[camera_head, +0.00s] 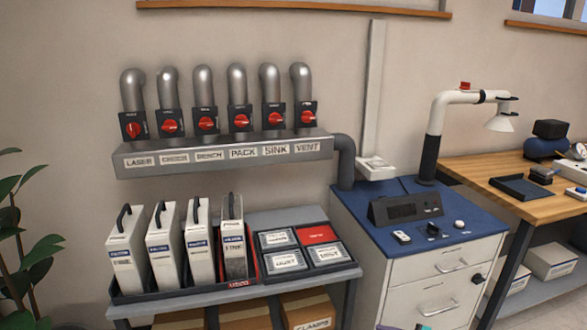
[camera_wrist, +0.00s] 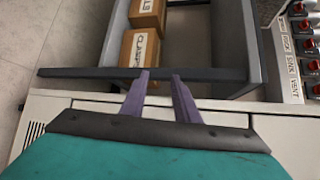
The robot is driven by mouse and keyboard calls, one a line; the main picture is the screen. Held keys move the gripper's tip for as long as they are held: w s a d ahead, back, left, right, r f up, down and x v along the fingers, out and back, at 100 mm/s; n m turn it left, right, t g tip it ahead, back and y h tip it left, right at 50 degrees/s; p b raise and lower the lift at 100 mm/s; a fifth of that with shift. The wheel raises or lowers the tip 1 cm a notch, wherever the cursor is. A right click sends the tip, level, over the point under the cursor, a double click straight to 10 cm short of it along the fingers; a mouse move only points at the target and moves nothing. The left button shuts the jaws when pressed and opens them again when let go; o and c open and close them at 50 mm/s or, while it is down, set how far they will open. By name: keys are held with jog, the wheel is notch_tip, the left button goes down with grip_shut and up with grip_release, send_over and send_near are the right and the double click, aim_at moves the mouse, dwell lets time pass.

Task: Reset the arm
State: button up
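My gripper (camera_wrist: 160,78) shows in the wrist view with two purple fingers spread apart and nothing between them. Behind them is the teal and dark grey body of my wrist. The fingertips overlap the dark edge of the shelf unit (camera_wrist: 95,72) in the picture; I cannot tell how far apart they are from it.
The grey shelf unit (camera_head: 290,217) holds upright white cartridges (camera_head: 163,250) and a dark tray of labelled tiles (camera_head: 275,240). Cardboard boxes (camera_wrist: 139,48) lie below. Red-knobbed valves (camera_head: 205,122) line the wall. The blue-topped cabinet (camera_head: 385,208) and wooden bench (camera_head: 480,172) stand right.

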jog(key=s+a+f+n+g+h+p, duration=0.15)
jog(key=s+a+f+g, duration=0.25)
jog(key=s+a, duration=0.55)
jog(key=s+a+f+n+g+p, duration=0.3)
jog(key=s+a+g, duration=0.25)
jog(key=a, duration=0.75)
jog(key=s+a+f+n+g+h+p, duration=0.1)
jog(key=s+a+g+h, duration=0.1)
jog(key=s, duration=0.4)
jog(key=s+a+f+n+g+h+p, duration=0.1)
jog(key=s+a+f+h, duration=0.1)
jog(key=s, duration=0.5)
jog(key=s+d+f+n+g+h+p, duration=0.1)
jog(key=s+d+n+h, duration=0.1)
jog(key=s+d+h, duration=0.5)
jog(key=s+d, duration=0.2)
jog(key=d, duration=0.2)
jog(key=shift+s+d+f+n, duration=0.15)
jog(key=shift+d+f+n, duration=0.1)
jog(key=shift+d+n, duration=0.15)
jog(key=shift+g, duration=0.25)
jog(key=shift+c, duration=1.2)
